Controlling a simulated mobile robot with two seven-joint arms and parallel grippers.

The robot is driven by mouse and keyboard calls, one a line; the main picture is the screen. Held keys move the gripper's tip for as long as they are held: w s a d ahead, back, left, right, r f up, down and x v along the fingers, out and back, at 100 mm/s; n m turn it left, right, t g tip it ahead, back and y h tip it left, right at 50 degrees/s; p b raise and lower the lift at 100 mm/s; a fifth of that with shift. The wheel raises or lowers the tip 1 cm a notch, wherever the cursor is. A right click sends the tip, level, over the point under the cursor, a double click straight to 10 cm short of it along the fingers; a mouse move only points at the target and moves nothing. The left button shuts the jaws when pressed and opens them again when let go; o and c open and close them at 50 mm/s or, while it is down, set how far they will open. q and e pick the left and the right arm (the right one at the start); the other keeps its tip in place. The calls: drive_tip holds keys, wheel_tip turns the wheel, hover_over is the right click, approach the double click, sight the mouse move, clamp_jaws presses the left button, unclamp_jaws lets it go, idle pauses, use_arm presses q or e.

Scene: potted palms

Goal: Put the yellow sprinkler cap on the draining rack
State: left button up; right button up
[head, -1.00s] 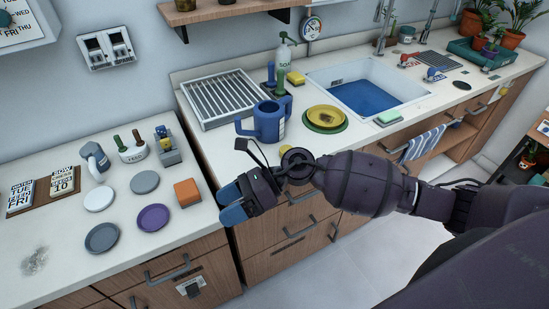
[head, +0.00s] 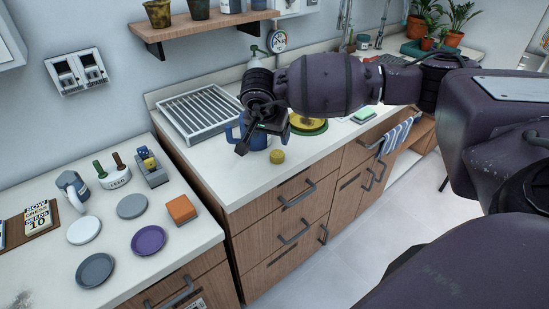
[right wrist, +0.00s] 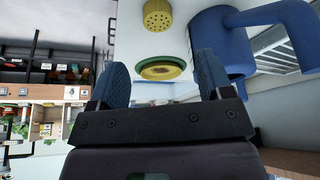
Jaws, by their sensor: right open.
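The yellow sprinkler cap (head: 277,156) stands on the white counter near its front edge, just in front of the blue watering can (head: 236,132). The cap (right wrist: 157,14) also shows at the top of the right wrist view, with holes in its face. The draining rack (head: 205,112), a white-framed slatted tray, lies on the counter at the back left and looks empty. My right gripper (head: 254,138) is above the counter, in front of the can and left of the cap, apart from the cap. Its blue fingers (right wrist: 162,85) are spread and empty in the right wrist view. My left gripper is out of view.
A yellow plate on a green one (head: 307,124) sits right of the can, partly behind my arm. A green-and-white sponge (head: 363,116) lies further right. The left counter holds several small plates, an orange block (head: 181,209) and a mug. A shelf (head: 205,27) hangs above the rack.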

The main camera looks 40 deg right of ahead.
sight(277, 154)
drive_tip(key=x, duration=1)
drive_tip(key=shift+s+b, duration=0.15)
drive_tip(key=shift+b, duration=0.15)
drive_tip(key=c, duration=1.1)
